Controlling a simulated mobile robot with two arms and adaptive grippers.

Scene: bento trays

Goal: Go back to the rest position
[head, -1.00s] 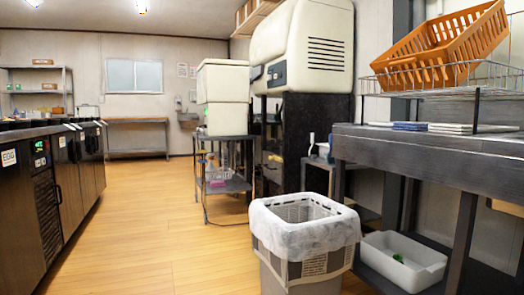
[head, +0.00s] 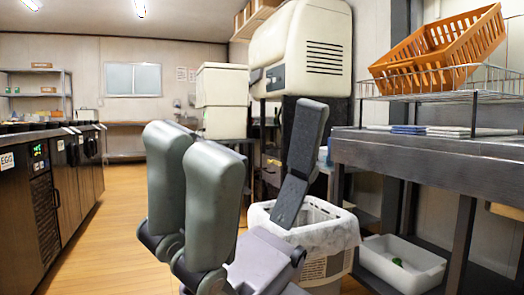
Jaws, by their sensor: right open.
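My right gripper (head: 250,130) is large in the lower middle of the head view. Its thick grey fingers point up and stand wide apart from the dark finger on the right. It is open, and I see nothing between the fingers. It stands in front of the lined bin (head: 335,235) and hides part of it. My left gripper is not in view.
A metal table (head: 440,155) on the right bears a wire rack (head: 440,90) with an orange crate (head: 435,50). A white tub (head: 400,265) sits low beneath it. Dark counters (head: 70,185) run along the left. The wooden floor (head: 122,225) between is clear.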

